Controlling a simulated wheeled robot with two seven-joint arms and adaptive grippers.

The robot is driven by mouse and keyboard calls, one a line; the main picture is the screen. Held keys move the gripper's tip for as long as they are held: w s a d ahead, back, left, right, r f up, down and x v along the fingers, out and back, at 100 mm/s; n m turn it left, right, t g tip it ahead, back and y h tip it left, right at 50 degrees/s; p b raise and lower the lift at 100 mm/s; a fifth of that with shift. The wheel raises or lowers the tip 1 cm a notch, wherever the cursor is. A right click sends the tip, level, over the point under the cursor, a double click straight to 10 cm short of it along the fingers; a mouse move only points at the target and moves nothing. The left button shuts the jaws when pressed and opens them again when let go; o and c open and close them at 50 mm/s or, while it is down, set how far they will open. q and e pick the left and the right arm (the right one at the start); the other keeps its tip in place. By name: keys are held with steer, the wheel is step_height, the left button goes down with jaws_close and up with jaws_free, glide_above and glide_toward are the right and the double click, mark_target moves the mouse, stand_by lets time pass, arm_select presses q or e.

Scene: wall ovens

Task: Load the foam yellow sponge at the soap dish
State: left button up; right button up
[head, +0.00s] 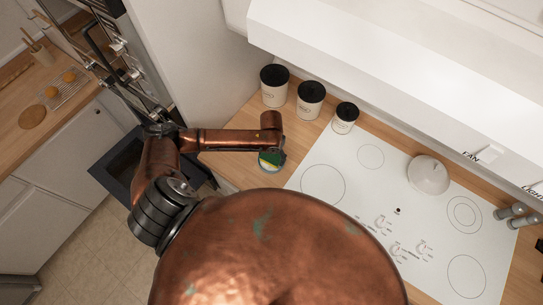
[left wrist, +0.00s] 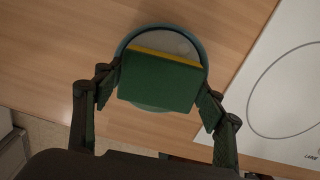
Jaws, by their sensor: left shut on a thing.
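The sponge (left wrist: 160,84) is green on the face toward the camera, with a yellow edge. My left gripper (left wrist: 157,100) is shut on it, one finger at each side. The round soap dish (left wrist: 201,48) has a teal rim and a pale inside and lies beyond the sponge, which covers most of it. I cannot tell whether the sponge touches the dish. In the head view my left gripper (head: 275,153) is over the wooden counter, with the sponge (head: 268,156) and the dish (head: 264,168) just below it. My right gripper is not in view.
Three white canisters with black lids (head: 311,99) stand behind my gripper along the wall. A white cooktop (head: 330,187) lies to the right, with a white round-topped item (head: 429,175) on it. The wooden counter (head: 228,165) left of the dish is clear.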

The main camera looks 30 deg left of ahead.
mark_target(271, 156)
arm_select(q)
steer(key=shift+f, duration=0.3)
steer(key=shift+s+f, duration=0.1)
stand_by(1.8)
step_height(271, 156, up, 5)
steer(key=p, duration=0.4)
steer(key=shift+f+p, duration=0.15)
steer(key=shift+p, duration=0.2)
steer(key=shift+r, duration=1.2)
steer(key=shift+d, duration=0.1)
